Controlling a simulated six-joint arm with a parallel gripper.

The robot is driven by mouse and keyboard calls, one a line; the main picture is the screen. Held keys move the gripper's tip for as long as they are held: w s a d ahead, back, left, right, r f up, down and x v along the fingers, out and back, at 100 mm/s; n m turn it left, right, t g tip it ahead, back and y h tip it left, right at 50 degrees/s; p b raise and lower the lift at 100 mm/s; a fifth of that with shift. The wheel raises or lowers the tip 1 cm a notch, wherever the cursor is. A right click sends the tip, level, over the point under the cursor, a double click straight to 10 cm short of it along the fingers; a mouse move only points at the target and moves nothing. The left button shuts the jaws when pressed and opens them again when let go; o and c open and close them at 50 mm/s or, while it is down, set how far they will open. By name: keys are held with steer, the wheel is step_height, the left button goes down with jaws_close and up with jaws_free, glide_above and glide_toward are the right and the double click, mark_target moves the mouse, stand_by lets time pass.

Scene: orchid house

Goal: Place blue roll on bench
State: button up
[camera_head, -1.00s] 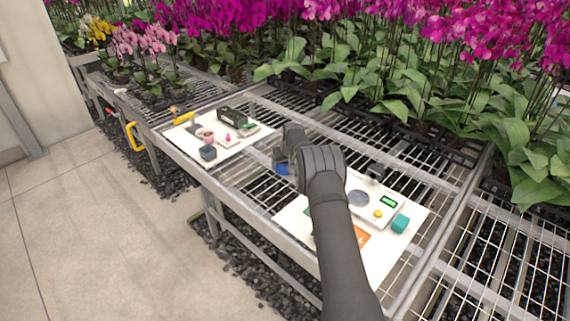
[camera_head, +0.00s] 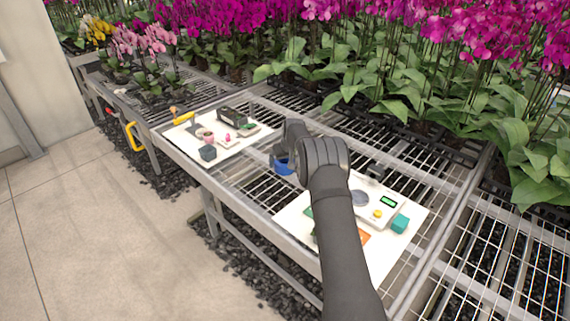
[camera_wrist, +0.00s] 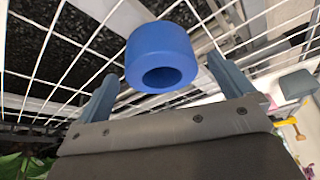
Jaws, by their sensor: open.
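The blue roll (camera_head: 284,168) is a short, thick ring with a hole. It shows just below my gripper on the wire-mesh bench (camera_head: 262,190), in the gap between two white boards. In the wrist view the blue roll (camera_wrist: 160,44) lies over the mesh, between and beyond my two fingers. My gripper (camera_wrist: 161,72) is open, with a finger on each side of the roll and a visible gap on both sides. In the head view my gripper (camera_head: 287,149) partly hides the roll.
The near white board (camera_head: 381,250) holds a scale (camera_head: 376,205) and a teal block (camera_head: 400,223). The far white board (camera_head: 180,139) holds a dark grey block (camera_head: 208,153), a black case (camera_head: 232,116) and small items. Potted orchids (camera_head: 410,80) line the back.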

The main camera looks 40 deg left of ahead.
steer(key=v, duration=0.9)
steer(key=shift+r, duration=0.25)
steer(key=shift+f, duration=0.1)
steer(key=x, duration=1.2)
steer(key=shift+d+r, duration=0.1)
steer(key=shift+r, duration=1.6)
